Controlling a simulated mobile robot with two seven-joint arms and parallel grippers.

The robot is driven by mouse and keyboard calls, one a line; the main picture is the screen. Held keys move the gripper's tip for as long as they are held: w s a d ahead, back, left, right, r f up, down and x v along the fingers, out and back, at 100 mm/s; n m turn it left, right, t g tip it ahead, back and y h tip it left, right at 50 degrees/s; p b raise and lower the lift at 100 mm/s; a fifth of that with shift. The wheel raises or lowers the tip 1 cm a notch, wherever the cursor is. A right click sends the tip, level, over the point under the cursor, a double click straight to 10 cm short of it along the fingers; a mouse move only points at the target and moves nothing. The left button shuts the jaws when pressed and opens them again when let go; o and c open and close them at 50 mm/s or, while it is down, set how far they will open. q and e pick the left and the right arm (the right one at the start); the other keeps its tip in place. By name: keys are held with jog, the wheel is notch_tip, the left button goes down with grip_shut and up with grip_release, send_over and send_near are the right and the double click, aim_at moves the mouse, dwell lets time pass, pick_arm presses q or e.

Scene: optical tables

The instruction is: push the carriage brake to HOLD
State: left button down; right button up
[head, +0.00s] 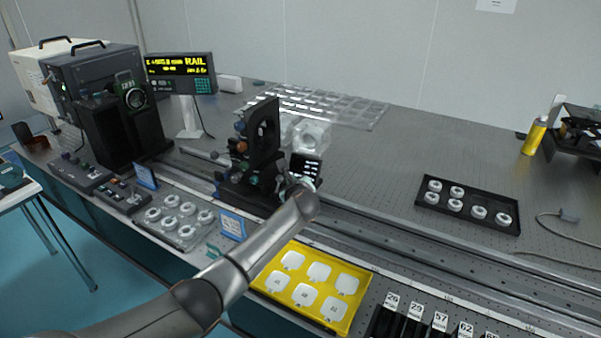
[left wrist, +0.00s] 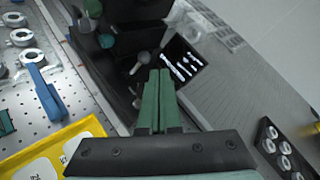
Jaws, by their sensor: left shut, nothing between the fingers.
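The black carriage (head: 250,187) with its upright mount (head: 262,130) stands on the rail left of centre in the head view. In the left wrist view the carriage (left wrist: 122,75) fills the upper middle. A small pale knob or lever (left wrist: 143,58) shows on it just beyond my fingertips; I cannot tell for sure that it is the brake, or its setting. A black plate with white marks (left wrist: 183,66) is beside it, also seen in the head view (head: 306,166). My left gripper (left wrist: 159,72) is shut and empty, its green fingers pointing at the carriage. Whether they touch is unclear.
A yellow tray (head: 256,285) with white pads lies in front of the rail. A black tray of rings (head: 467,217) lies to the right. The rail (head: 400,240) is clear to the right.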

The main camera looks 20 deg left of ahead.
pick_arm(q)
jog(key=d+r, duration=0.1)
jog(key=s+d+r, duration=0.1)
jog(key=r, duration=0.1)
jog(key=d+r, duration=0.1)
jog(key=shift+s+d+r, duration=0.1)
jog(key=shift+s+r, duration=0.05)
jog(key=shift+s, duration=0.25)
